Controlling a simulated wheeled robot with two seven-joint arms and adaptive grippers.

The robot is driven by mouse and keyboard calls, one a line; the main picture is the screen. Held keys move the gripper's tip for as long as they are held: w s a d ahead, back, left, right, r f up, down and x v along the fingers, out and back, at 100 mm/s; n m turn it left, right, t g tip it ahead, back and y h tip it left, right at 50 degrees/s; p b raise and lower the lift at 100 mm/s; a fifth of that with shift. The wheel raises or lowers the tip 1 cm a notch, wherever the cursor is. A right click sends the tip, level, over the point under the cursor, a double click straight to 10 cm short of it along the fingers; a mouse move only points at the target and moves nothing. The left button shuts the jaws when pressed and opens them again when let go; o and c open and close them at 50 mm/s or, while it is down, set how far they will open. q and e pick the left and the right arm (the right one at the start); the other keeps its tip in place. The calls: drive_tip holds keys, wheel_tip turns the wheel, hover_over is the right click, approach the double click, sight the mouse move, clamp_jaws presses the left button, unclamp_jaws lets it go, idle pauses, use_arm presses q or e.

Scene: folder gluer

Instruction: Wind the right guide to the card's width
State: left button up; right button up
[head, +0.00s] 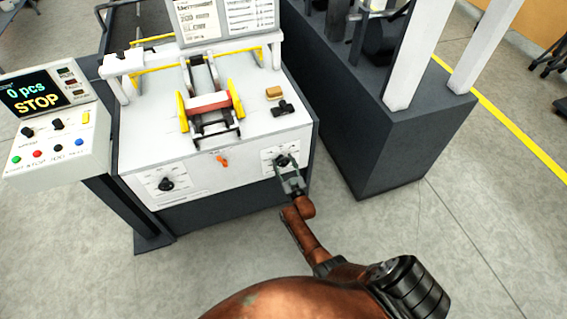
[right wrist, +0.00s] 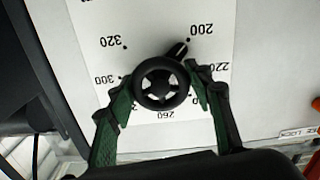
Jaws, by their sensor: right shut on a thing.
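My right gripper (head: 290,182) is at the right-hand knob (head: 283,160) on the machine's white front panel. In the right wrist view its two green-padded fingers (right wrist: 163,95) are shut on the round black knob (right wrist: 160,84), one on each side. The knob's pointer (right wrist: 177,51) is near the 200 mark of the printed dial (right wrist: 170,25). The right guide (head: 236,100) is a yellow upright at the right of a red-brown piece (head: 210,103) on the machine top. The card (head: 225,18) stands behind it, its print mostly too small to read. My left gripper is out of view.
A left-hand knob (head: 166,184) and an orange lever (head: 222,160) are on the same panel. A control box (head: 50,115) at the left reads "0 pcs STOP". A dark machine block (head: 385,150) stands to the right. The floor in front is clear.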

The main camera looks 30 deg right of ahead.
drive_tip(key=shift+a, duration=0.1)
drive_tip(key=o, duration=1.2)
drive_tip(key=v, duration=1.2)
